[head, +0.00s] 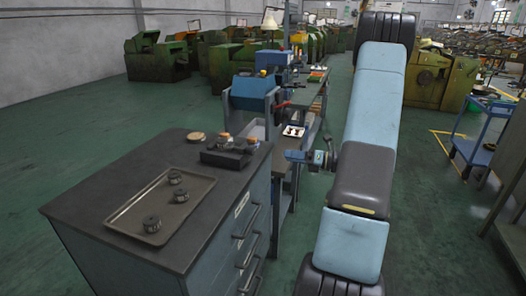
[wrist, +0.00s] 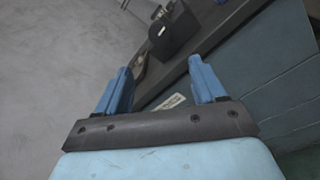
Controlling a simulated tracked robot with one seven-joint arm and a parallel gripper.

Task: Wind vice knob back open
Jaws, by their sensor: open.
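A small dark vice (head: 226,153) sits on the top of a grey-blue drawer cabinet (head: 105,200), near its right back edge. A small tan round piece (head: 253,141) shows at the vice's right end; I take it for the knob, but it is too small to be sure. The jaw gap cannot be made out. The vice also shows as a dark block in the wrist view (wrist: 178,32), beyond my fingers. My gripper (head: 290,156) is in the air to the right of the cabinet, apart from the vice. In the wrist view its two blue fingers (wrist: 162,75) are spread with nothing between them.
A shallow tray (head: 122,222) with 3 dark round parts lies on the cabinet top. Open green floor lies left.

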